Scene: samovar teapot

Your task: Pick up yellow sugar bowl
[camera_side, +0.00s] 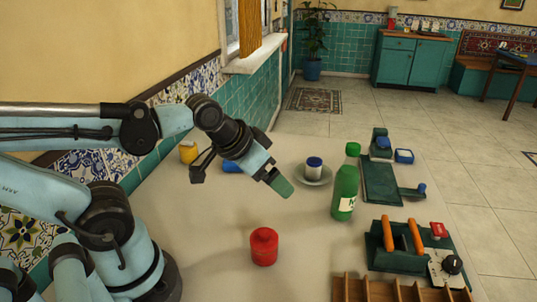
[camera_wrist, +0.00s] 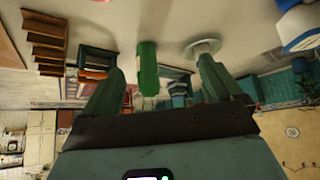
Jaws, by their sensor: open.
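The yellow sugar bowl (camera_side: 188,152) stands at the far left of the table by the tiled wall, partly hidden by my arm in the side view. I cannot make it out in the wrist view. My gripper (camera_side: 280,186) is in the air over the middle of the table, to the right of the bowl and apart from it. Its two green fingers stand apart in the wrist view (camera_wrist: 160,68), with nothing held between them.
A green bottle (camera_side: 346,185), a saucer (camera_side: 325,178) with a blue-topped white cup (camera_side: 313,164) and a red canister (camera_side: 264,247) stand on the table. A blue item (camera_side: 231,167) lies near the bowl. A wooden rack (camera_side: 400,291) and green holders (camera_side: 381,182) line the right.

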